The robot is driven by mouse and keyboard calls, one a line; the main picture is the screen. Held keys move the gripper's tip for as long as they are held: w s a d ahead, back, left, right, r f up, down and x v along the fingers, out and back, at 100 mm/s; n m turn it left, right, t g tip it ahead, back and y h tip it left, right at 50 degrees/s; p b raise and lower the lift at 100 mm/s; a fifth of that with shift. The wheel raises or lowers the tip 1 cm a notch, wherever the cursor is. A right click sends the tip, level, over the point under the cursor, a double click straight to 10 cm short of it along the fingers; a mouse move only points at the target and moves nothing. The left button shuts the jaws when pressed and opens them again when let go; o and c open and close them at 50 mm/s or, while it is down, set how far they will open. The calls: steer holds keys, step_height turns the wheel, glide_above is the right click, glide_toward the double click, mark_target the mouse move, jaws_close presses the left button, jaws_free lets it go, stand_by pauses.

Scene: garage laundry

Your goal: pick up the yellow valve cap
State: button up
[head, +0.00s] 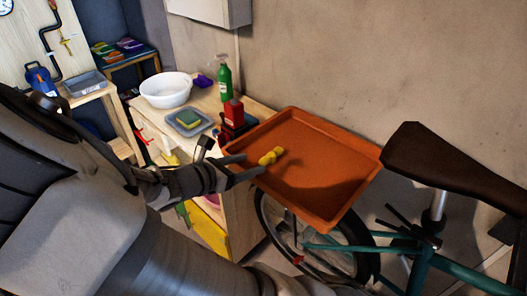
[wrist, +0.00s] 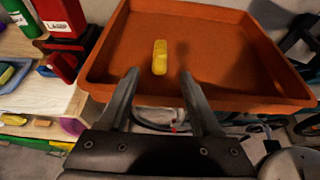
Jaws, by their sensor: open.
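The yellow valve cap (head: 270,157) lies on the floor of an orange tray (head: 345,150), near the tray's left side in the head view. It looks small and lobed, and in the wrist view the yellow valve cap (wrist: 160,57) appears elongated. My gripper (head: 250,165) is open and empty at the tray's near left edge. In the wrist view my gripper (wrist: 160,76) has its two fingers spread, with the cap beyond the fingertips and lined up with the gap between them. The fingers appear apart from the cap. Their exact height above the tray cannot be told.
A red container (head: 232,113) and a green bottle (head: 224,78) stand left of the tray, with a grey dish (head: 188,122) and a white bowl (head: 166,90). A bicycle saddle (head: 445,165) is close on the right. The rest of the tray is clear.

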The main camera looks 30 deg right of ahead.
mark_target(265, 159)
steer(key=b+x, duration=0.1)
steer(key=x, duration=0.6)
steer(key=shift+w+d+f+b, duration=0.1)
steer(key=shift+w+d+b, duration=0.1)
steer(key=shift+b, duration=0.2)
steer(key=shift+s, duration=0.1)
steer(key=shift+c, duration=0.2)
jaws_close()
